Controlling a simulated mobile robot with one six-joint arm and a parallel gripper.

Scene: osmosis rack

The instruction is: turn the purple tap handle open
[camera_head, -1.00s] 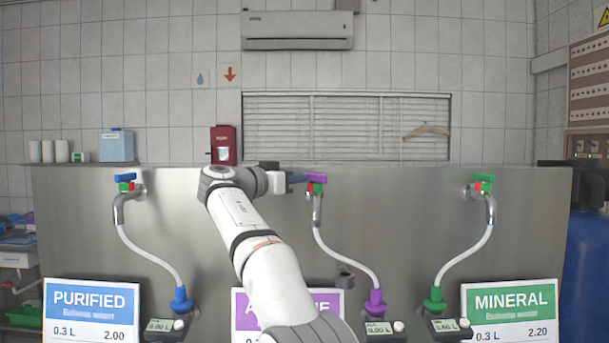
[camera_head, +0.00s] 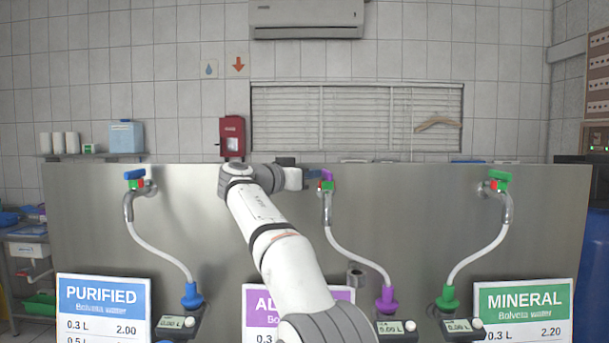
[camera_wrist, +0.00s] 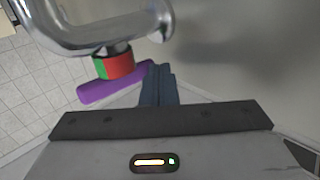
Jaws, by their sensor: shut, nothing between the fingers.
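The purple tap handle (camera_head: 327,175) sits on top of the middle tap, above a red-and-green collar. In the wrist view the handle (camera_wrist: 112,84) is a purple bar lying at a slant beside the red-and-green collar (camera_wrist: 113,65). My gripper (camera_head: 314,175) is at the left side of this handle in the head view. Its dark blue fingers (camera_wrist: 160,82) are shut together with nothing between them. In the wrist view they are right at the handle's right end; I cannot tell whether they touch it.
The curved metal tap pipe (camera_wrist: 85,35) is close to my fingers. A blue-handled tap (camera_head: 135,175) is at the left and a green-handled tap (camera_head: 498,178) at the right. A steel panel (camera_head: 420,220) stands behind. A white hose (camera_head: 350,257) runs down from the middle tap.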

